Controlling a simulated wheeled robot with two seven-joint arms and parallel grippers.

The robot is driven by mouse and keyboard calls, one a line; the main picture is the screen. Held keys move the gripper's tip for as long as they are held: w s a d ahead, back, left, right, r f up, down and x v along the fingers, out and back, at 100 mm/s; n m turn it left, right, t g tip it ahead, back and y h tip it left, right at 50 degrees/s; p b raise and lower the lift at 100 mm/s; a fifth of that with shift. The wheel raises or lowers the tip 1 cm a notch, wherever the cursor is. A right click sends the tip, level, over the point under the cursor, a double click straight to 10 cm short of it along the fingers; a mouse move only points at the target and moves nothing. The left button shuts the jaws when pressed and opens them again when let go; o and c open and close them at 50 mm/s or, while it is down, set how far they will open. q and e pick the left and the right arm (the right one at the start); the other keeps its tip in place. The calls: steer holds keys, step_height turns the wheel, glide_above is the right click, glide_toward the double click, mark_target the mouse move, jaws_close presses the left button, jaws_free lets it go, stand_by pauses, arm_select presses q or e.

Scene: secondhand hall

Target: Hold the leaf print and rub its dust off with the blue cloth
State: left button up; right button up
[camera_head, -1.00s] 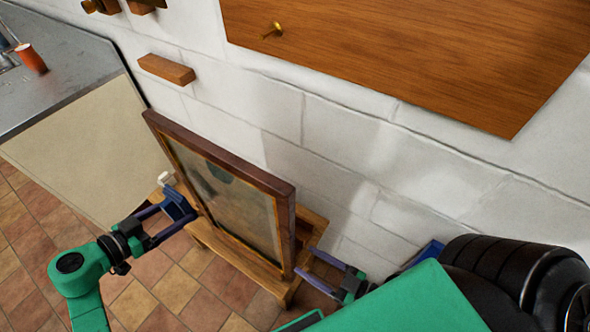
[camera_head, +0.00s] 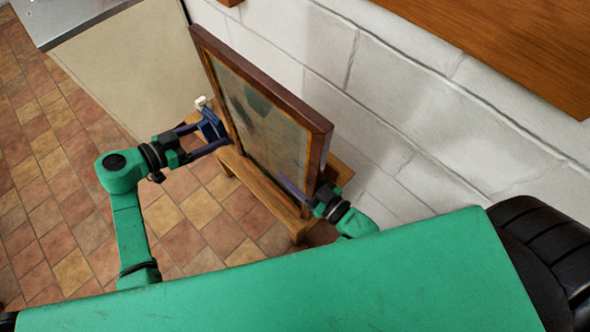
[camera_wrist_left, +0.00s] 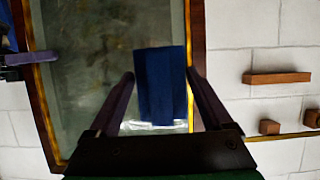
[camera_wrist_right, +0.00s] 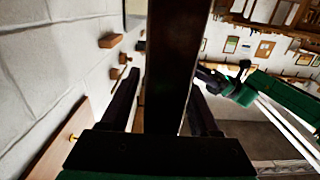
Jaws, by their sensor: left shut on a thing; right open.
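The framed leaf print (camera_head: 262,120) stands upright with a dark wooden frame and a greyish, dull picture surface. My left gripper (camera_head: 218,134) is shut on the blue cloth (camera_head: 209,125) in front of the print's left part. In the left wrist view the cloth (camera_wrist_left: 160,85) hangs between the fingers over the picture; I cannot tell whether it touches. My right gripper (camera_head: 310,192) is open at the print's right edge. In the right wrist view the frame's dark edge (camera_wrist_right: 168,60) lies between its fingers, with no clear grip.
The print rests on a low wooden stand (camera_head: 262,193) by the white block wall (camera_head: 400,100). A wooden board (camera_head: 510,45) hangs on the wall. A grey-topped counter (camera_head: 75,18) is at the upper left. Tiled floor is open at left.

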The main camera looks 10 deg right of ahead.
jaws_close()
stand_by(1.4)
